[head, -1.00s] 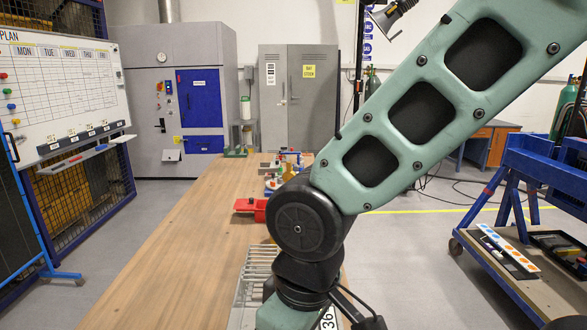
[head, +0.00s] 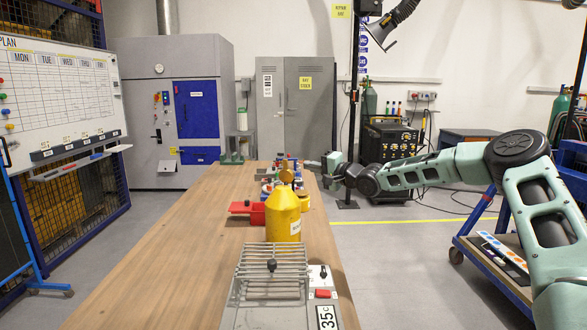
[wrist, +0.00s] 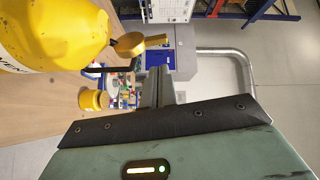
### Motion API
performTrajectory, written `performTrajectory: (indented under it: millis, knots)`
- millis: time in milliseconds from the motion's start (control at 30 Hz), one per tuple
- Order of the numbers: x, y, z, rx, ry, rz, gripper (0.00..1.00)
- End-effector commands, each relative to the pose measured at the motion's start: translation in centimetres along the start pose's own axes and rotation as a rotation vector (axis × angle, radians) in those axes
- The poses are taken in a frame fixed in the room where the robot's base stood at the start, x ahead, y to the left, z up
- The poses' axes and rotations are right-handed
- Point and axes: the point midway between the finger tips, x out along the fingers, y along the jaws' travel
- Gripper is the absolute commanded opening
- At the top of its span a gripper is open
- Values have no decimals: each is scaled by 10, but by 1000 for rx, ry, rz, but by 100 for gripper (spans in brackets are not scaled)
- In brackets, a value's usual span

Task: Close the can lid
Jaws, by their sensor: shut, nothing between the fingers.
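The yellow can (head: 283,218) stands upright on the wooden table, behind the wire rack. Its brass-coloured lid (head: 287,176) stands up above the neck and looks open. In the wrist view the can (wrist: 50,32) fills the upper left and appears on its side because the picture is turned. The lid (wrist: 128,44) sticks out beyond the can top, near a dark bar. My gripper (head: 313,164) is right of the lid in the head view, apart from it. In the wrist view its fingers (wrist: 160,82) are shut and empty.
A wire rack unit (head: 270,275) with a red button stands at the table's front. A red tray (head: 246,208) lies left of the can, and several small items crowd the table behind. The table's left side (head: 165,245) is clear. A blue cart (head: 480,235) stands at the right.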

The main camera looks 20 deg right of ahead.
Motion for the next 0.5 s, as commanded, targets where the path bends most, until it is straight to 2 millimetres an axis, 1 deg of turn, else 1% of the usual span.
performTrajectory:
  millis: [33, 100, 200, 267, 367, 500]
  knots:
    - [-8, 3, -17, 20, 25, -25, 0]
    - [-13, 4, -28, 36, 40, -47, 0]
    - [-11, 2, -34, 43, 45, -57, 0]
    - [-4, 1, -33, 43, 44, -56, 0]
    - [12, 0, -33, 42, 44, -54, 0]
    - [39, -2, -34, 42, 44, -53, 0]
